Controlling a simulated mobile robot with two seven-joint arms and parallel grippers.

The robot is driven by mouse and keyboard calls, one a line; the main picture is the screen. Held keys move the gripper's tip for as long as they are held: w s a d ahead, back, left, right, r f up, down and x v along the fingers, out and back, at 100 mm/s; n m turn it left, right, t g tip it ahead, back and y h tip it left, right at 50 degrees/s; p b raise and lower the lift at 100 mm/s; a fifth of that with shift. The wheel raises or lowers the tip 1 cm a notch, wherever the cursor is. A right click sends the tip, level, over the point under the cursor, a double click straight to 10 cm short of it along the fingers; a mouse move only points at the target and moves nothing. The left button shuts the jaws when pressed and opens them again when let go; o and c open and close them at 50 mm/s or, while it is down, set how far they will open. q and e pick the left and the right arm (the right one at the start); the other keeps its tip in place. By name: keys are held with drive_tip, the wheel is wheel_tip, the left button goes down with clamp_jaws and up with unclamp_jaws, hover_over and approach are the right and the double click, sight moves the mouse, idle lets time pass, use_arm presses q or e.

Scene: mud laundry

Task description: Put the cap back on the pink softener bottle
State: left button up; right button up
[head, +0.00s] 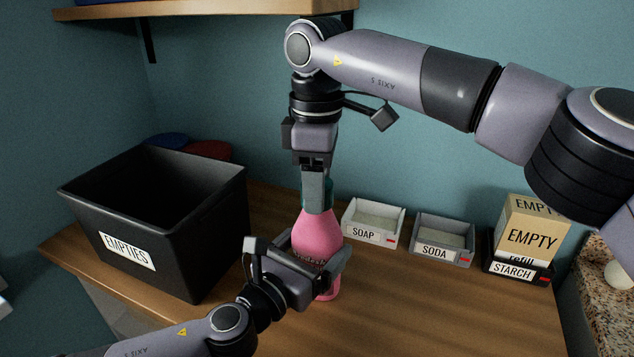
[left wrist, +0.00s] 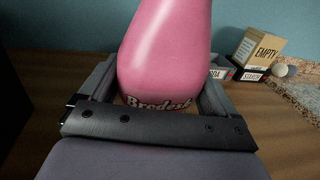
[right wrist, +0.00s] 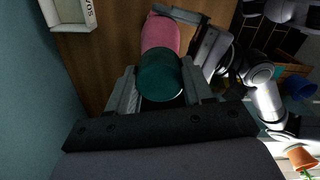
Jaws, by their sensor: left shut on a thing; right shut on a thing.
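The pink softener bottle (head: 318,236) stands upright on the wooden counter. My left gripper (head: 318,262) is shut around its lower body; the bottle also fills the left wrist view (left wrist: 165,50) between the fingers. The dark teal cap (right wrist: 160,77) is at the top of the bottle, between the fingers of my right gripper (right wrist: 158,92). My right gripper is shut on the cap from above. In the head view the right fingers hide most of the cap. The cap appears in line with the bottle's neck; whether it is threaded on I cannot tell.
A black bin labelled EMPTIES (head: 215,225) stands left of the bottle. Behind and right are a SOAP tray (head: 370,236), a SODA tray (head: 440,254), and a STARCH box (head: 512,270) holding a carton marked EMPTY (head: 530,238). The front right counter is clear.

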drive_tip(key=m, duration=0.4)
drive_tip(key=o, duration=1)
drive_tip(key=shift+r, duration=2.3)
drive_tip(key=shift+c, duration=0.4)
